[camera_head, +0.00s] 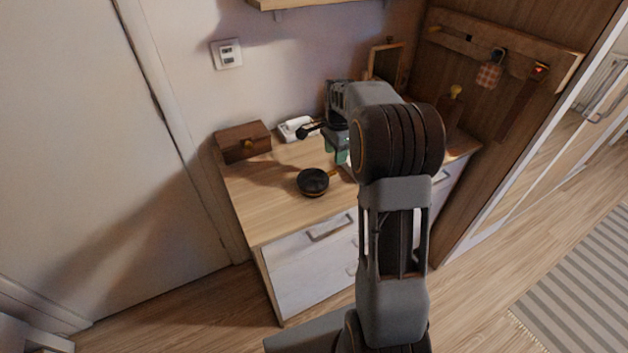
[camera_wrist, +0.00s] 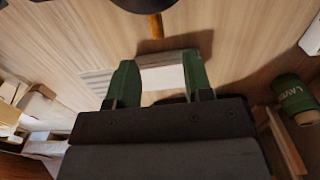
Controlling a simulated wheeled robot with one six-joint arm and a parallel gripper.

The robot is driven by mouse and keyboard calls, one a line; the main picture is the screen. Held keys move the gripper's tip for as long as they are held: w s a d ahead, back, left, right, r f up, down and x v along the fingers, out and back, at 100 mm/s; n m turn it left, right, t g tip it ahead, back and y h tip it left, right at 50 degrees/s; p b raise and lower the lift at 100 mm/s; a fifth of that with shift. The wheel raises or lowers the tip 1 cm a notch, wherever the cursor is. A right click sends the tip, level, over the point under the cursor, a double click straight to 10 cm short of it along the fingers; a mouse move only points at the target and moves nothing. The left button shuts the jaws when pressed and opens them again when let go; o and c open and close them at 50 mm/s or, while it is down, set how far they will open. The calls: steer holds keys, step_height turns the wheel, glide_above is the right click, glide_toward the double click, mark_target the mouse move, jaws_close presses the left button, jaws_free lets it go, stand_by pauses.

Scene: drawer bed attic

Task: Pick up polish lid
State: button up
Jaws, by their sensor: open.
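A round black object with a gold-brown edge (camera_head: 313,181) lies on the wooden top of the drawer unit in the head view; it may be the polish tin with its lid, but I cannot tell. In the wrist view, a dark object with an orange-brown handle (camera_wrist: 157,25) is cut off at the top edge. My gripper (camera_head: 341,155) is over the top, to the right of the round black object, partly hidden by my arm. In the wrist view, its green fingers (camera_wrist: 162,78) are apart, with a pale flat rectangle (camera_wrist: 165,75) showing between them.
The drawer unit (camera_head: 310,272) has a wooden box (camera_head: 243,142) at its back left and a white item (camera_head: 296,128) behind. A green can (camera_wrist: 295,97) shows in the wrist view. Hooks on the right wall hold hanging items (camera_head: 489,74). The unit's front left top is clear.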

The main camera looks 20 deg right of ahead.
mark_target(335, 170)
steer(key=shift+s+f, duration=0.1)
steer(key=shift+f, duration=3.35)
jaws_close()
